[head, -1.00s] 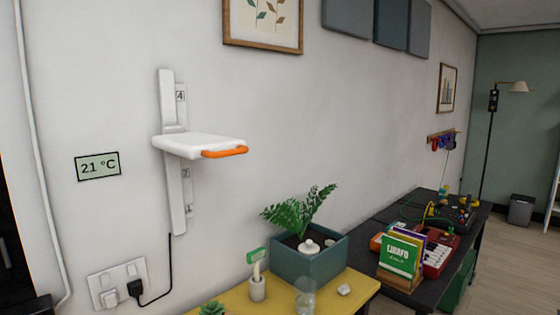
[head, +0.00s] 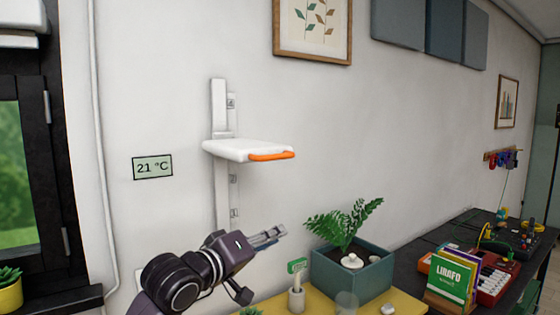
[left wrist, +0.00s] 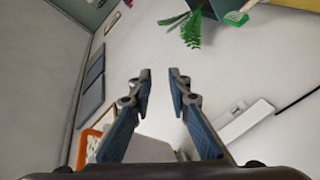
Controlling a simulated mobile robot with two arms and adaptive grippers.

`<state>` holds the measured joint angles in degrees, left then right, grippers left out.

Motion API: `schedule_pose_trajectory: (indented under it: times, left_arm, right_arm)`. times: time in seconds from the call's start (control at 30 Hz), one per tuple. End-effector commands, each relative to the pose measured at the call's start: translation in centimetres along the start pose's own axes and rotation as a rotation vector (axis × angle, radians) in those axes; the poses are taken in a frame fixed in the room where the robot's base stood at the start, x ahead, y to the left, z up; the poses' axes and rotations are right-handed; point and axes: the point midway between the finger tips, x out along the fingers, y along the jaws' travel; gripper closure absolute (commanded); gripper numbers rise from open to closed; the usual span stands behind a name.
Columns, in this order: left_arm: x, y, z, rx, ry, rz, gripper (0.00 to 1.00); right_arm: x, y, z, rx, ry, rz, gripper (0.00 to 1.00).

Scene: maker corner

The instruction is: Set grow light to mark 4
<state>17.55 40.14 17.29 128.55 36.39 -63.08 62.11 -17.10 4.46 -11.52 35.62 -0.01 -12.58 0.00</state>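The grow light is a white flat panel (head: 232,149) with an orange handle (head: 271,155) along its front edge. It sits on a white upright rail (head: 219,107) on the wall, also seen in the left wrist view (left wrist: 246,122). A small mark plate (head: 231,102) is on the rail above the panel, and it read 4 in the earlier frame. Lower plates (head: 234,181) are too small to read. My left gripper (head: 282,231) is below and apart from the panel. In the left wrist view its fingers (left wrist: 161,92) are spread and empty. My right gripper is not in view.
A framed print (head: 348,32) hangs at upper right. A 21 °C display (head: 152,167) is left of the rail.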

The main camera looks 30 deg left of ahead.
Motion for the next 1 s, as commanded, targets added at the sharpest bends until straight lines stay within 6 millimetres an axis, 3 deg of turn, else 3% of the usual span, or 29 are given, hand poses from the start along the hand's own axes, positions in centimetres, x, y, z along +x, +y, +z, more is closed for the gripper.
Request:
schedule_pose_trajectory:
  times: [0.03,0.1,0.2,0.27,0.37,0.8,1.0]
  left_arm:
    - [-1.4,3.2,-3.2,-0.037,0.050,0.069,0.83]
    - [-3.3,6.7,-6.3,-0.098,0.091,0.148,0.83]
    - [-5.6,9.9,-9.0,-0.155,0.124,0.227,0.83]
    - [-6.4,11.0,-9.8,-0.175,0.132,0.255,0.83]
    - [-6.6,11.9,-10.5,-0.191,0.137,0.274,0.83]
    - [-0.5,13.5,-11.6,-0.193,0.136,0.271,0.83]
    - [0.6,13.6,-11.5,-0.190,0.136,0.271,0.83]
  right_arm:
    - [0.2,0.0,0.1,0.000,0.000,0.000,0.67]
    - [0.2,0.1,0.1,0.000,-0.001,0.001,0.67]
    - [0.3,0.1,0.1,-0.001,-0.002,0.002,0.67]
    - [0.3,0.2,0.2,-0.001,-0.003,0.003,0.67]
    - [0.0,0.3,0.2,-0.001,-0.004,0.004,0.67]
    - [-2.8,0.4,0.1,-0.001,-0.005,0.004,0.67]
    - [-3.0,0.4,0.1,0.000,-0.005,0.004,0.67]
